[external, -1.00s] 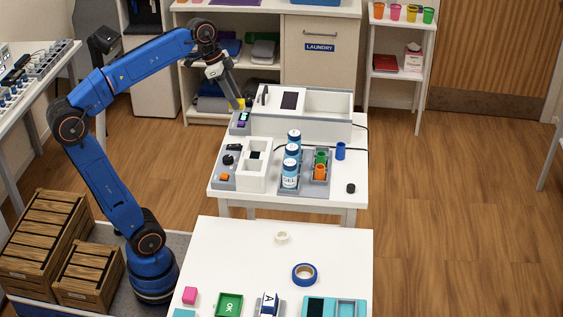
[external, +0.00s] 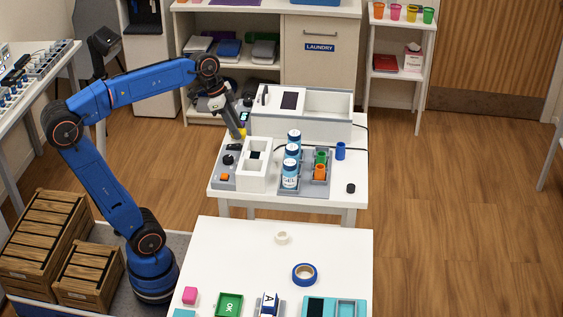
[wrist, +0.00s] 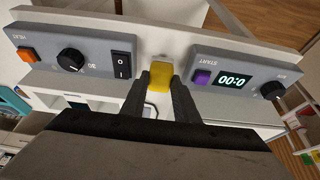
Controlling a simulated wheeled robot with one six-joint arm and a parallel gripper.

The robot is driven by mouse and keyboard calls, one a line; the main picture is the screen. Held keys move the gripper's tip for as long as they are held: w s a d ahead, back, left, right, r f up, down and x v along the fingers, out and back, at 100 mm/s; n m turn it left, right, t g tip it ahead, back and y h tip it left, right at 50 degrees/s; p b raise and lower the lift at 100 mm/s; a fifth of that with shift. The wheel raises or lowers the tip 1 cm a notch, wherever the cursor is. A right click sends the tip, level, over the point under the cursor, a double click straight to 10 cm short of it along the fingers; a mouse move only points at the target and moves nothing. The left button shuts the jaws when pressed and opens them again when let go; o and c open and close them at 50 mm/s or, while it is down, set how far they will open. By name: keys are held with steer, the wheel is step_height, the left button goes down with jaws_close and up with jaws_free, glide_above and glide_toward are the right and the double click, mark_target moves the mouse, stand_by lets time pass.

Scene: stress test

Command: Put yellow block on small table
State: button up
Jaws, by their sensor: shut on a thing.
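The yellow block (external: 242,133) is between the fingertips of my gripper (external: 239,137), which is shut on it. In the wrist view the yellow block (wrist: 160,74) shows at the finger ends, over the gap between two grey control panels. I cannot tell whether it touches anything below. Two white tables are in view. The farther, smaller-looking one (external: 352,168) carries devices and lies under my gripper. The nearer one (external: 235,257) has a clear middle.
On the farther table stand a white box unit (external: 328,103), a white two-opening holder (external: 254,178), blue-white gel bottles (external: 290,170) and a grey tray with coloured cups. A blue tape roll (external: 304,274) and a green OK block (external: 228,305) lie on the nearer table.

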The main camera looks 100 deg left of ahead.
steer(key=shift+f, duration=0.9)
steer(key=shift+f, duration=0.1)
steer(key=o, duration=1)
steer(key=v, duration=1.2)
